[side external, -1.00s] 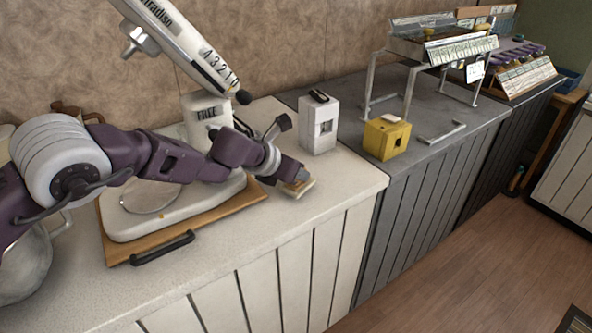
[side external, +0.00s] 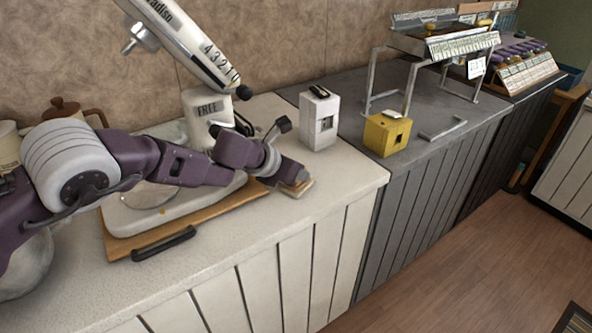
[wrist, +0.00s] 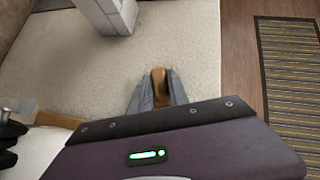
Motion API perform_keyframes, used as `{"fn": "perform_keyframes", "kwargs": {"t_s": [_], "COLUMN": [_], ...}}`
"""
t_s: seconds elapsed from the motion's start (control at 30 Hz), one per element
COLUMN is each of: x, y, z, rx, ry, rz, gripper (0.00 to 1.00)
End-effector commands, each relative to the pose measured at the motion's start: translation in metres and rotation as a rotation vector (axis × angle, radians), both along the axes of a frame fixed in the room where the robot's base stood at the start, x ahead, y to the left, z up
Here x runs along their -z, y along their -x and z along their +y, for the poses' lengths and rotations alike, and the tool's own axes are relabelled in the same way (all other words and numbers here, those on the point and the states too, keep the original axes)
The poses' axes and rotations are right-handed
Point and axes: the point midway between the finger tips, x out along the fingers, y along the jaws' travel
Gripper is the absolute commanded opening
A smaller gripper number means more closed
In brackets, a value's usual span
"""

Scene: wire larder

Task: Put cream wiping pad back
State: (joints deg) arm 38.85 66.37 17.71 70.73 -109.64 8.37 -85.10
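The cream wiping pad (side external: 299,191) is at the tip of my gripper (side external: 292,183), low over the pale counter near its front edge. I cannot tell whether the pad touches the counter. In the wrist view, my gripper (wrist: 160,92) has its two grey fingers on either side of a brown, handle-like part of the pad (wrist: 160,86). The fingers look closed on it. The pad's cream part is hard to make out against the counter in that view.
A white box (side external: 319,122) with a dark item on top stands behind and right of my gripper. A yellow box (side external: 387,134) sits on the grey counter (side external: 455,130). A white scale (side external: 208,115) on a wooden board (side external: 150,242) is at left. The counter's front edge is close.

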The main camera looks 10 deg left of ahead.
Motion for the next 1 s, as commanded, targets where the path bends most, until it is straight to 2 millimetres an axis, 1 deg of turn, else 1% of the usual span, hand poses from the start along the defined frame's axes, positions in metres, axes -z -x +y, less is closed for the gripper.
{"fn": "perform_keyframes", "kwargs": {"t_s": [0.03,0.07,0.1,0.13,0.43,0.53,0.6,0.73,0.83,1.0], "x": [0.000,0.000,0.000,0.000,-0.001,-0.013,-0.025,-0.041,-0.047,-0.049], "y": [0.000,0.000,0.000,0.000,0.003,0.014,0.023,0.038,0.045,0.046], "z": [0.000,0.000,0.000,0.000,0.000,0.004,0.009,0.018,0.022,0.023], "rx": [0.000,0.000,0.000,0.000,0.002,0.004,0.003,0.002,0.002,0.001], "ry": [0.000,0.000,0.000,0.000,-0.002,-0.002,0.000,-0.001,0.000,0.000], "rz": [0.001,0.001,0.001,0.001,0.001,0.001,0.000,0.001,0.001,0.001], "gripper": [0.31,0.37,0.45,0.46,0.46,0.46,0.46,0.46,0.46,0.46]}}
